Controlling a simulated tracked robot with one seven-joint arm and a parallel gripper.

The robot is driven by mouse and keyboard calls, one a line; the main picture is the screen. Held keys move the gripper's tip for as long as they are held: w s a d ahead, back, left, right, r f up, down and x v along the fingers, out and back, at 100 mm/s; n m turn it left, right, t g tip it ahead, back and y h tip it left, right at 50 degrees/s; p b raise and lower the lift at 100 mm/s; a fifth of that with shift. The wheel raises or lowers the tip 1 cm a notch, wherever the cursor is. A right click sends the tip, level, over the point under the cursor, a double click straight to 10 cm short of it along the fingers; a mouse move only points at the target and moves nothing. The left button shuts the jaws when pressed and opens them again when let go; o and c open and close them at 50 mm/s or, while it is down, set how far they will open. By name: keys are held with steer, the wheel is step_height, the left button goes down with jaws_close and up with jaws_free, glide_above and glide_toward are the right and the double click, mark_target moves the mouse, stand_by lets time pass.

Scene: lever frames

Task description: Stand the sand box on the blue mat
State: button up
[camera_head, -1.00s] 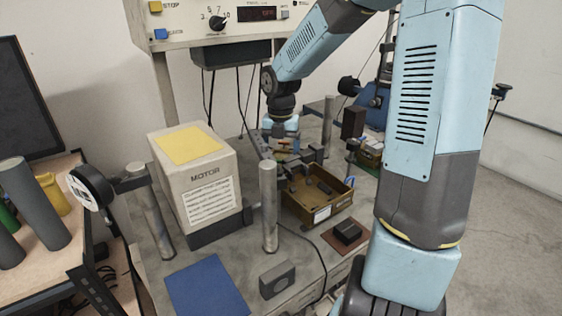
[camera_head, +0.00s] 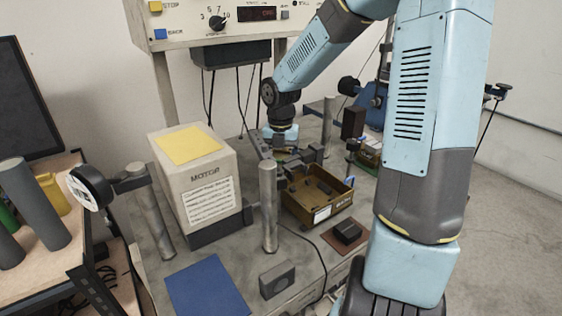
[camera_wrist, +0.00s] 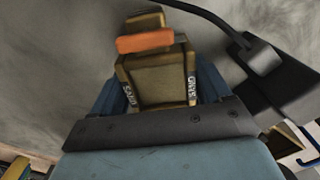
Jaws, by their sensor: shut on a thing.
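The sand box (camera_wrist: 160,80) is brown, with SAND lettering on its sides, in the wrist view. An orange strip and a narrower brown part show at its far end. My gripper (camera_wrist: 158,88) is shut on it, with a blue finger on each side. In the head view my gripper (camera_head: 286,150) is low over the back of the bench, behind the brown tray, and the box is mostly hidden there. The blue mat (camera_head: 208,288) lies flat and bare at the bench's front left.
A large motor box (camera_head: 200,180) with a yellow top stands left of my gripper. A grey post (camera_head: 268,205) rises between it and the brown tray (camera_head: 318,215). A small grey block (camera_head: 277,280) sits right of the mat. A black cable runs across the bench.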

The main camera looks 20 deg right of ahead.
steer(key=c, duration=0.7)
